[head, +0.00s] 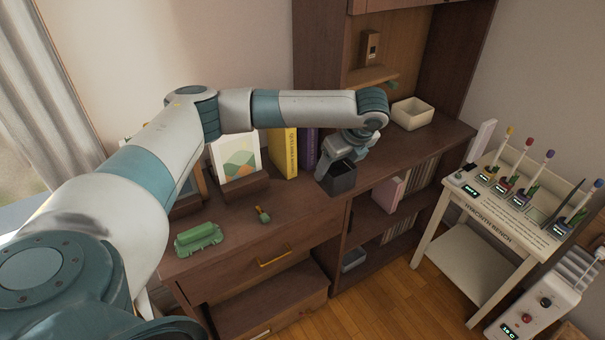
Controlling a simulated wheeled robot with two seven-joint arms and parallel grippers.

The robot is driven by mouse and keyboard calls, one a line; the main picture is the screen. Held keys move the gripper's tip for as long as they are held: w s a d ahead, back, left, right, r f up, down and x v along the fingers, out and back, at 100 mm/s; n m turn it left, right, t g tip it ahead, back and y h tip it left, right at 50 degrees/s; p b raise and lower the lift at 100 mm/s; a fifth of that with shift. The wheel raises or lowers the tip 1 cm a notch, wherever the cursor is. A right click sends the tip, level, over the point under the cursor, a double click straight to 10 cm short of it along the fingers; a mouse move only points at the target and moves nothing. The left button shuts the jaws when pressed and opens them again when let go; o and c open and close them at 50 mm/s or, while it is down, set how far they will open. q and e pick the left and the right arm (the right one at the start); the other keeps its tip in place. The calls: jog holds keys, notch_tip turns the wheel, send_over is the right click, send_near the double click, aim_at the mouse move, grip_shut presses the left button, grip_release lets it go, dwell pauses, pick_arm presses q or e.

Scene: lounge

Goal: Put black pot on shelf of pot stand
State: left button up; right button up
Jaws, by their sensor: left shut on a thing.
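The black pot (343,181) is a small square dark pot near the front edge of the wooden cabinet top. My left gripper (334,166) reaches down from above and is shut on the pot's rim. I cannot tell whether the pot rests on the cabinet or hangs just above it. The pot's left side is partly hidden by the gripper. A cream stand (444,213), likely the pot stand, is on the right, with a printed top and a lower shelf (468,262) that looks bare. My right gripper is not in view.
The wooden cabinet (330,218) holds a green object (199,238), a picture (236,163), yellow book (284,153) and cream box (411,113). Several coloured upright items crowd the stand's top. A white device (540,297) stands at lower right. Open floor (395,300) lies between cabinet and stand.

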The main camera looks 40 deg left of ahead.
pick_arm(q)
jog(key=w+a+f+p, duration=0.1)
jog(key=a+f+p, duration=0.2)
jog(key=a+f, duration=0.3)
jog(key=a, duration=0.4)
jog(key=shift+w+a+f, duration=0.15)
jog(key=shift+a+f, duration=0.05)
jog(key=shift+a, duration=0.15)
jog(key=shift+f+p, duration=0.65)
jog(key=shift+f, duration=1.35)
jog(key=o, duration=1.1)
jog(key=shift+f, duration=0.1)
jog(key=shift+r, duration=0.2)
